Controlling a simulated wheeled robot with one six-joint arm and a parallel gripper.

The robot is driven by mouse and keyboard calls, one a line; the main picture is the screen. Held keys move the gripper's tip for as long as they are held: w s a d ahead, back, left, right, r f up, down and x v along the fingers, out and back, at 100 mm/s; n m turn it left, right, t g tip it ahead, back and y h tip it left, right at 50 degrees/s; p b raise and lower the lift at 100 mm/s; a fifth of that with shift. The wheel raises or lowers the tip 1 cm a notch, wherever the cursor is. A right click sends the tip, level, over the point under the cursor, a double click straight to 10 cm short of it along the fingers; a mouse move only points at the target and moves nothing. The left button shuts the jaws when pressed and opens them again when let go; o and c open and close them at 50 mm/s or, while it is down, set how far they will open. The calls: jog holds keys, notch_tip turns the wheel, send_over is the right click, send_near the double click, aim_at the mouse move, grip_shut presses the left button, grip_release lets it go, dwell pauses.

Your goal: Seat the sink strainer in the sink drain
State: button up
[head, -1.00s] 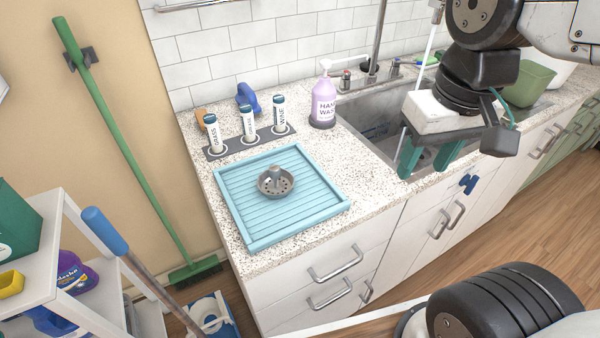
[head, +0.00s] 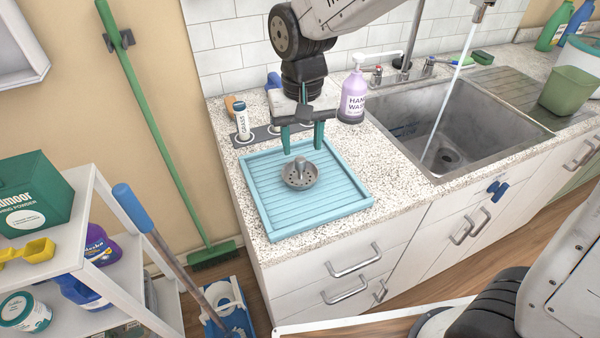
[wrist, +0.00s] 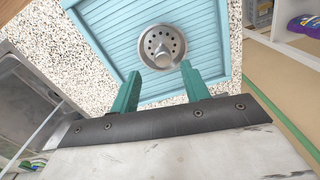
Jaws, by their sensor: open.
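The grey metal sink strainer (head: 300,174) stands upright on the light blue ribbed tray (head: 262,206), its knob on top. It also shows in the wrist view (wrist: 162,48), just beyond the fingertips. My gripper (head: 302,150) is open, with its two green fingers pointing down above the back of the tray. The strainer is not between the fingers as far as I can tell. The sink (head: 408,112) is to the right, and its dark drain (head: 447,155) shows in the basin floor. A stream of water falls from the faucet (head: 478,10) near the drain.
A purple hand wash bottle (head: 353,97) stands between tray and sink. A brush holder with a labelled bottle (head: 241,120) is behind the tray, partly hidden by my arm. A green tub (head: 568,90) stands right of the sink. Counter between tray and sink front is clear.

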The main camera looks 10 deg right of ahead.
aim_at(300, 157)
jog(key=f, duration=0.5)
jog(key=shift+s+a+f, duration=0.1)
jog(key=shift+s+a, duration=0.1)
jog(key=shift+a, duration=0.05)
grip_shut()
jog(key=shift+r, duration=0.75)
notch_tip(300, 157, up, 2)
jog(key=shift+r, duration=0.1)
jog(key=s+d+r, duration=0.1)
jog(key=s+d, duration=0.9)
jog(key=d, duration=0.2)
jog(key=shift+s+r, duration=0.2)
jog(key=shift+s, duration=0.15)
